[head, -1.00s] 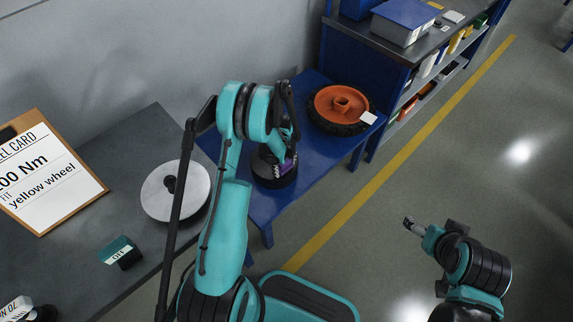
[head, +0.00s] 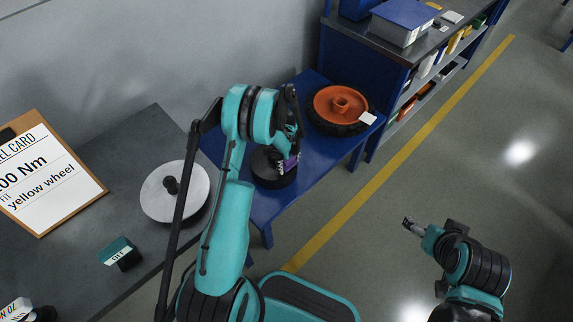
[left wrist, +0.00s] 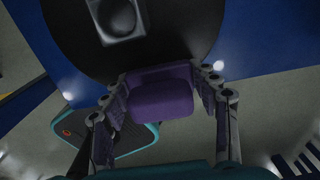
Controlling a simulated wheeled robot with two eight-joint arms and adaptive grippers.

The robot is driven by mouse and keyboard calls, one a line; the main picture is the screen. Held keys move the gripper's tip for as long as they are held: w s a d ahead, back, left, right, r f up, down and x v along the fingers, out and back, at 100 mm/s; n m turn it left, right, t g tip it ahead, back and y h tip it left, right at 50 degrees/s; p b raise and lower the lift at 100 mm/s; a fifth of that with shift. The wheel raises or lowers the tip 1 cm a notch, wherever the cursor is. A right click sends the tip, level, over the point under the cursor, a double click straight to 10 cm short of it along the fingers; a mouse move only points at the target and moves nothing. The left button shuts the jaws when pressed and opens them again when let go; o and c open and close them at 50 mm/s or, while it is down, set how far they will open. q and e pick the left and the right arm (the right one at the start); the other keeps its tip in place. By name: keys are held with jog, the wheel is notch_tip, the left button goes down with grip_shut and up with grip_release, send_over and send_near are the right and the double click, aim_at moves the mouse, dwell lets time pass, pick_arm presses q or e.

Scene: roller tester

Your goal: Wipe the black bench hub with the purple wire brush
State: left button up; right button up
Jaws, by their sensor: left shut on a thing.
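The black bench hub (head: 268,172) is a round dark disc on the blue bench, partly covered by my left arm in the head view. In the left wrist view the hub (left wrist: 185,40) fills the top, with a square grey-rimmed block near its middle. My left gripper (left wrist: 165,98) is shut on the purple wire brush (left wrist: 162,103), which also shows in the head view (head: 291,163). The brush is over the hub's near rim; its bristles are hidden, and I cannot tell whether it touches. My right gripper (head: 408,224) is over the floor; its jaws are too small to read.
An orange wheel with a black tyre (head: 340,106) lies farther back on the blue bench (head: 258,205). A grey table (head: 85,258) at left holds a pale disc (head: 152,200), a green-black block (head: 120,252) and a clipboard (head: 45,185). A shelf (head: 385,50) stands behind.

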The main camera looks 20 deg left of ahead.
pick_arm(q)
jog(key=shift+s+a+f, duration=0.1)
jog(key=shift+s+a, duration=0.2)
jog(key=shift+s, duration=0.5)
jog(key=shift+s+a, duration=0.3)
jog(key=shift+s, duration=0.4)
jog(key=shift+w+d, duration=0.3)
jog(key=shift+w, duration=0.45)
jog(key=shift+w+d, duration=0.3)
jog(key=shift+w, duration=0.45)
jog(key=shift+r, duration=0.2)
jog(key=shift+r+p, duration=1.45)
jog(key=shift+r, duration=1.5)
